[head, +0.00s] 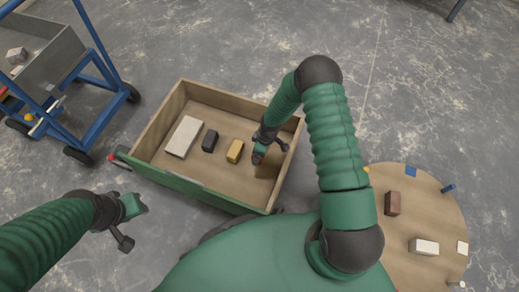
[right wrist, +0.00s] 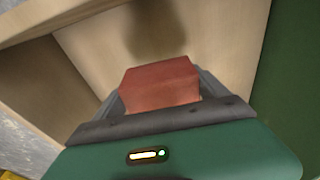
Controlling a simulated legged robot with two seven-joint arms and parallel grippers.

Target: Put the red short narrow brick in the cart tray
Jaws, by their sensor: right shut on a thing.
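The red brick (right wrist: 160,84) sits between the fingers of my right gripper in the right wrist view. My right gripper (head: 268,152) is shut on it and is over the right part of a wooden tray (head: 222,193) in the head view. The brick is mostly hidden there by the gripper. Its shadow lies apart from it on the tray floor, so it looks held above the floor. My left gripper (head: 134,224) is open and empty, left of the tray's front corner.
The wooden tray holds a white slab (head: 184,136), a dark brick (head: 210,141) and a yellow brick (head: 235,151). A blue cart (head: 91,75) with a grey metal tray (head: 61,55) stands at left. A round table (head: 398,264) at right holds a brown brick (head: 392,203) and a white brick (head: 424,247).

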